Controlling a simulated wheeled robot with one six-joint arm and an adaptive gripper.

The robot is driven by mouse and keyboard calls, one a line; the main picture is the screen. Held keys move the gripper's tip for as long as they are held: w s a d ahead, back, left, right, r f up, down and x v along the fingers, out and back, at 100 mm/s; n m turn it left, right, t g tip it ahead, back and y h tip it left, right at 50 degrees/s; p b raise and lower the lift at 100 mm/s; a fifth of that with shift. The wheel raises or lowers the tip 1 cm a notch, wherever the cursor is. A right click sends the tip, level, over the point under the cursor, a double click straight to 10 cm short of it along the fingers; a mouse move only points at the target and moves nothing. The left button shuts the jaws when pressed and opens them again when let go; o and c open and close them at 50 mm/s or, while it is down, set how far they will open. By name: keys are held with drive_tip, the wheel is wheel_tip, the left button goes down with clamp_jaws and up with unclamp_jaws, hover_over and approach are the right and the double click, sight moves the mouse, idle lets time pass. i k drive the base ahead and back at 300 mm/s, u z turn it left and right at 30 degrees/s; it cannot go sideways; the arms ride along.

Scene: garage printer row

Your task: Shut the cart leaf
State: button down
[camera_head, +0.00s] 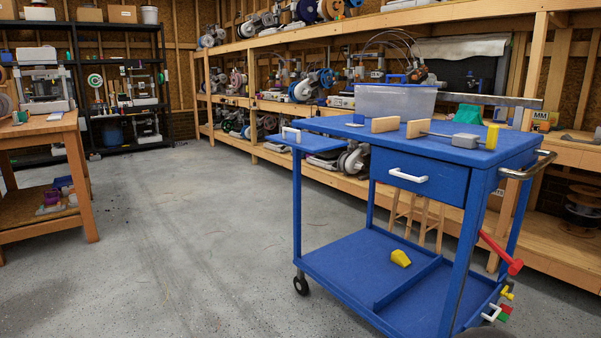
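The blue cart (430,159) stands at the right on a concrete floor. Its leaf (318,143) is a small flat blue panel that sticks out from the left end of the cart top, about level with it or slightly lower. A white handle (291,134) stands at the leaf's outer left edge. The leaf looks bare apart from the handle. How it joins the cart cannot be made out. My gripper is not in view.
The cart top carries a clear bin (395,101), wooden blocks (385,124), a grey rod tool (465,140) and a yellow cylinder (492,137). The drawer (418,177) looks shut. Long wooden shelving (262,121) runs behind. A wooden bench (40,127) stands left; open floor (190,230) lies between.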

sight(307, 141)
drive_tip(key=z, duration=0.25)
drive_tip(key=i, duration=0.9)
drive_tip(key=z, duration=0.05)
